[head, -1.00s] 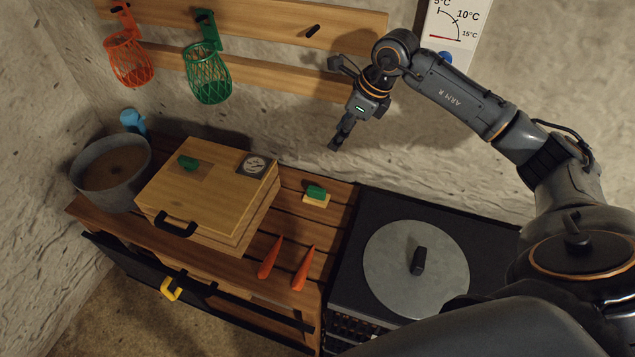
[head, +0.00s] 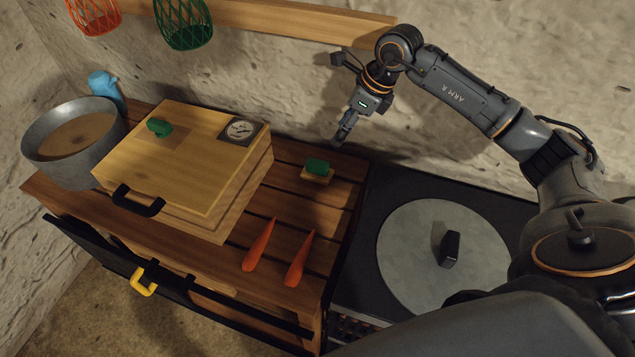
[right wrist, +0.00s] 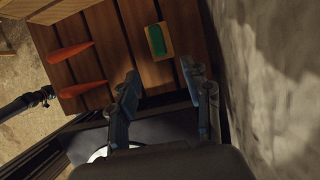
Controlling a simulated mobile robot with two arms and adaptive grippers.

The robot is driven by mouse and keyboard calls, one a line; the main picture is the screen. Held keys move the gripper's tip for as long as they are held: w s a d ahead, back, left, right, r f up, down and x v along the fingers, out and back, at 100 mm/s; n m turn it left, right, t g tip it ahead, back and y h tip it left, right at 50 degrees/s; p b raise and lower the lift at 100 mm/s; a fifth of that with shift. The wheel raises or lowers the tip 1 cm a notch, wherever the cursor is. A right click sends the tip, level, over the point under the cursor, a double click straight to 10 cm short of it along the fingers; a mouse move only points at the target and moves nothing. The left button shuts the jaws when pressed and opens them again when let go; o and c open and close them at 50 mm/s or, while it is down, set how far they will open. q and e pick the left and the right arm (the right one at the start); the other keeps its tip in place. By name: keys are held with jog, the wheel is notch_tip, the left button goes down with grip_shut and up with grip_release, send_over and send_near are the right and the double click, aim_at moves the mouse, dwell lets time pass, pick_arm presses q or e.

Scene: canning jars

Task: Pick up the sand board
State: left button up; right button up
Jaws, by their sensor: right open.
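A small tan board with a green grip on top, which I take for the sand board (head: 317,168), lies on the slatted wooden bench right of the wooden box. It also shows near the top centre of the right wrist view (right wrist: 158,41). My right gripper (head: 343,130) is above and beyond it, near the wall, pointing down and apart from it. In the right wrist view its two fingers (right wrist: 165,100) are spread with nothing between them. My left gripper is not in view.
Two orange carrot-shaped pieces (head: 259,246) lie on the bench in front of the board. The wooden box (head: 190,150) with a dial and green knob stands left, beside a grey pot (head: 40,150). A black stove with a round grey lid (head: 410,250) is at right.

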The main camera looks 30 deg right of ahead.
aim_at(318, 162)
jog(key=p+x, duration=0.1)
jog(key=x, duration=0.8)
jog(key=shift+s+f, duration=0.1)
jog(key=shift+f, duration=0.15)
jog(key=x, duration=0.2)
jog(key=p+x, duration=0.1)
jog(key=x, duration=0.1)
jog(key=shift+w+a+f, duration=0.15)
jog(key=shift+w+a, duration=0.15)
jog(key=shift+a, duration=0.15)
jog(key=shift+w+a+f, duration=0.1)
jog(key=shift+w+f, duration=0.05)
jog(key=shift+f, duration=0.25)
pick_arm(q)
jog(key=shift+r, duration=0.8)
pick_arm(e)
grip_shut()
